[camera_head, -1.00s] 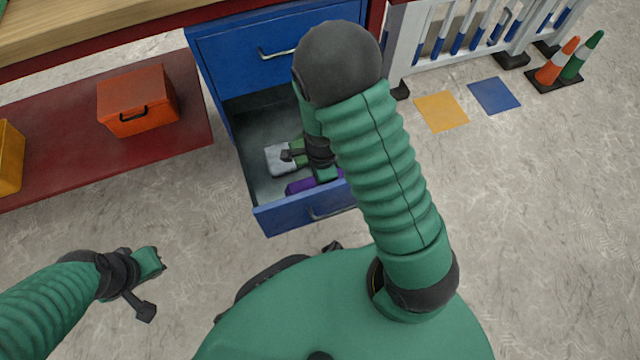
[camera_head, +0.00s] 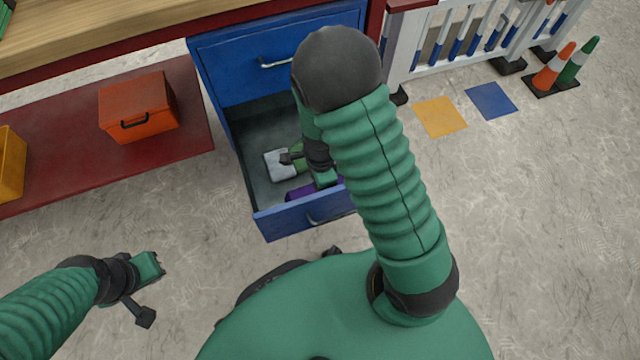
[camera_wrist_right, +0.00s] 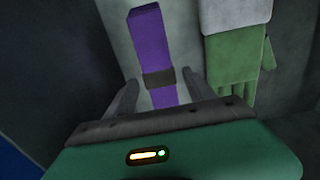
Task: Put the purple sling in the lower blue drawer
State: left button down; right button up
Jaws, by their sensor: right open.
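The lower blue drawer (camera_head: 264,222) is pulled open under the workbench. The purple sling (camera_head: 303,191) lies inside it near the front wall, partly hidden by my right arm. In the right wrist view the purple sling (camera_wrist_right: 150,45) has a dark band around it and lies between the two fingers. My right gripper (camera_wrist_right: 158,88) is open over the sling, inside the drawer. In the head view my right gripper (camera_head: 318,178) is mostly hidden by its own arm. My left gripper (camera_head: 155,285) is over the floor at the lower left, away from the drawer; its jaw state is unclear.
White and green gloves (camera_head: 277,164) lie in the drawer beside the sling; they also show in the right wrist view (camera_wrist_right: 238,50). The closed upper blue drawer (camera_head: 240,62) is above. An orange toolbox (camera_head: 150,108) sits on the red shelf (camera_head: 70,150) at left.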

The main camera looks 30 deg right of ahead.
jog(key=s+a+r+n+t+p, duration=0.1)
jog(key=s+a+r+n+p, duration=0.1)
jog(key=r+n, duration=0.8)
jog(key=s+a+r+n+t+p, duration=0.1)
jog(key=a+r+n+p, duration=0.1)
jog(key=r+n, duration=0.8)
jog(key=shift+s+a+r+n+t+p, duration=0.2)
jog(key=shift+s+r+n+t+p, duration=0.15)
jog(key=shift+r+p, duration=0.35)
jog(key=shift+f, duration=0.2)
